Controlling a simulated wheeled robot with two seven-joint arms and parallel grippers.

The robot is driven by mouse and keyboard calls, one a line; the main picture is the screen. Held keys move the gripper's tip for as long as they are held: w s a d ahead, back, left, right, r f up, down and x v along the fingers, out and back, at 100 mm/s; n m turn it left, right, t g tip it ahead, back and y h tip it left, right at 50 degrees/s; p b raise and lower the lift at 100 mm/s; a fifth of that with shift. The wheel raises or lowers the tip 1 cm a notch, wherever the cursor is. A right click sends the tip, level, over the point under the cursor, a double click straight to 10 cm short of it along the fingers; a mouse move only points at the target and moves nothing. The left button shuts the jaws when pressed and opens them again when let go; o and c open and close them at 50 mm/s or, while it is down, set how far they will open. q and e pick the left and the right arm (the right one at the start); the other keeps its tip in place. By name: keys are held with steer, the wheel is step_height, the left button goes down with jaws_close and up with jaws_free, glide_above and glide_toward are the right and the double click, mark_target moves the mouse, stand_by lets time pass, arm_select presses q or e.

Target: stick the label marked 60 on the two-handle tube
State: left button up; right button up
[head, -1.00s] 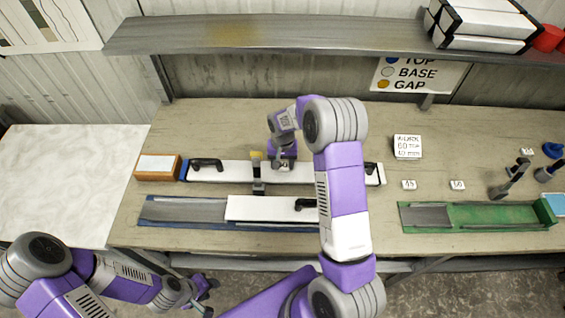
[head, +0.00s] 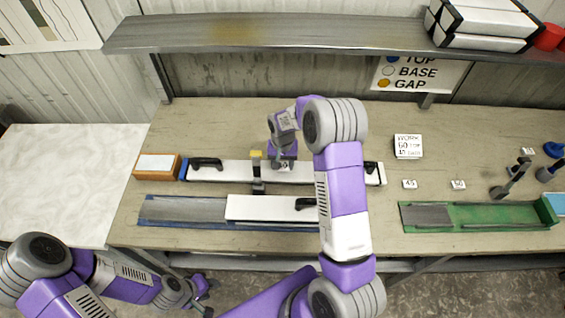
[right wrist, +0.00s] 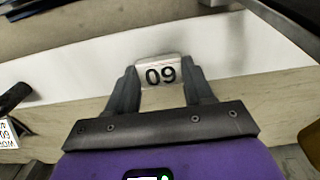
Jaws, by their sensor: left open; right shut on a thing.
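The two-handle tube (head: 235,172) is a long white tube with a black handle near each end and a blue left end. It lies along the back of the bench, and it also crosses the right wrist view (right wrist: 90,62). My right gripper (head: 283,163) is shut on the label marked 60 (right wrist: 160,73), which reads upside down in the wrist view. The label is at the tube's middle, over its white face; whether it touches cannot be told. My left gripper (head: 203,288) is open and empty, low in front of the bench.
A one-handle white tube (head: 265,207) lies in a blue-edged tray (head: 180,211) in front. Small labels 45 (head: 409,184) and 50 (head: 458,184) lie to the right, near a work card (head: 408,146). A green tray (head: 490,214) is at right. A shelf (head: 300,36) hangs above.

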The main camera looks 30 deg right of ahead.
steer(key=shift+f+b, duration=0.55)
steer(key=shift+f, duration=0.3)
steer(key=o, duration=1)
steer(key=shift+o, duration=0.4)
steer(key=o, duration=0.3)
steer(key=shift+r, duration=0.15)
steer(key=shift+r+p, duration=2.3)
steer(key=shift+r, duration=1.15)
